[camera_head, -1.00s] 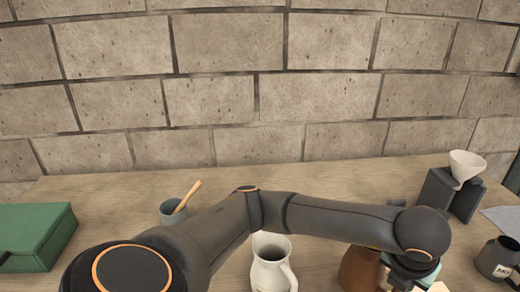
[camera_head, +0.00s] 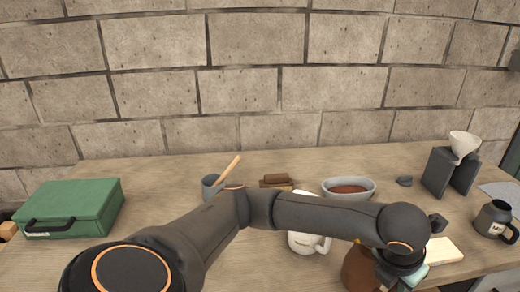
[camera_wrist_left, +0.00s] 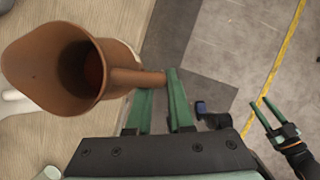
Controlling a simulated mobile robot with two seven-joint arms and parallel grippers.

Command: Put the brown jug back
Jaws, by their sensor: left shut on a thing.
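The brown jug (camera_head: 357,268) is at the lower right of the head view, partly hidden by my left arm. In the left wrist view the jug (camera_wrist_left: 40,65) shows its open mouth, and its handle points toward my gripper. My left gripper (camera_wrist_left: 155,88) is shut on that handle. In the head view the left gripper (camera_head: 402,275) is just right of the jug, near the bottom edge. I cannot tell whether the jug's base touches the table. My right gripper (camera_wrist_left: 272,115) shows in the left wrist view, open and empty over the floor.
A white jug (camera_head: 305,242) stands partly behind my arm. Behind it are a bowl of red-brown contents (camera_head: 348,188), a brown block (camera_head: 275,181) and a grey cup (camera_head: 211,188).

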